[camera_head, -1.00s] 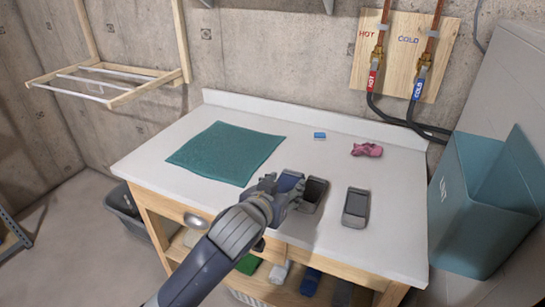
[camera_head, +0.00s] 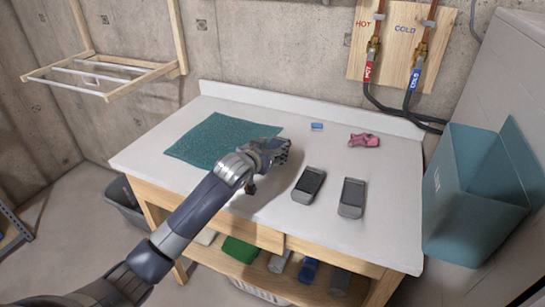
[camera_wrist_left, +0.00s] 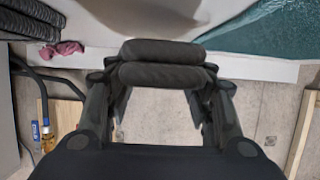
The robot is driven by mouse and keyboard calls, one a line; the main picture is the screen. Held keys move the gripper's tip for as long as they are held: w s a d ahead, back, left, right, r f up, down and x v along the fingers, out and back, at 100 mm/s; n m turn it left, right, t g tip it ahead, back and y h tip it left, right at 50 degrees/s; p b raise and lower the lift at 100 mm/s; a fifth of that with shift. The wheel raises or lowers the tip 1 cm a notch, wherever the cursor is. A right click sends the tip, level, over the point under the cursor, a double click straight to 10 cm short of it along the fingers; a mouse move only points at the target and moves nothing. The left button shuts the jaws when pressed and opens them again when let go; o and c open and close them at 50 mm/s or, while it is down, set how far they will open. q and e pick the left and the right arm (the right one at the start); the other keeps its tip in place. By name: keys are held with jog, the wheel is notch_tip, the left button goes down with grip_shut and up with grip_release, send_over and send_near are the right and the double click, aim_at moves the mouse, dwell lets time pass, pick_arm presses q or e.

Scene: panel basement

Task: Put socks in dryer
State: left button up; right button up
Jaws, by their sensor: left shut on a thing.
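My left gripper (camera_head: 272,152) is over the white worktop, near the right edge of the teal mat. A dark grey item with a pale edge (camera_head: 308,185), perhaps a folded sock, lies right of the gripper. A similar one (camera_head: 352,197) lies farther right. A crumpled pink cloth item (camera_head: 364,140) lies at the back right; it also shows in the left wrist view (camera_wrist_left: 62,50). I see no dryer opening.
A teal bin (camera_head: 470,205) hangs at the right. Hot and cold pipes (camera_head: 400,55) run up the wall. Folded cloths, one green (camera_head: 238,249), lie on the shelf below.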

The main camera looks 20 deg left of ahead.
pick_arm(q)
jog(key=shift+f, duration=1.45)
jog(key=shift+f, duration=0.15)
jog(key=o, duration=1)
jog(key=shift+o, duration=0.2)
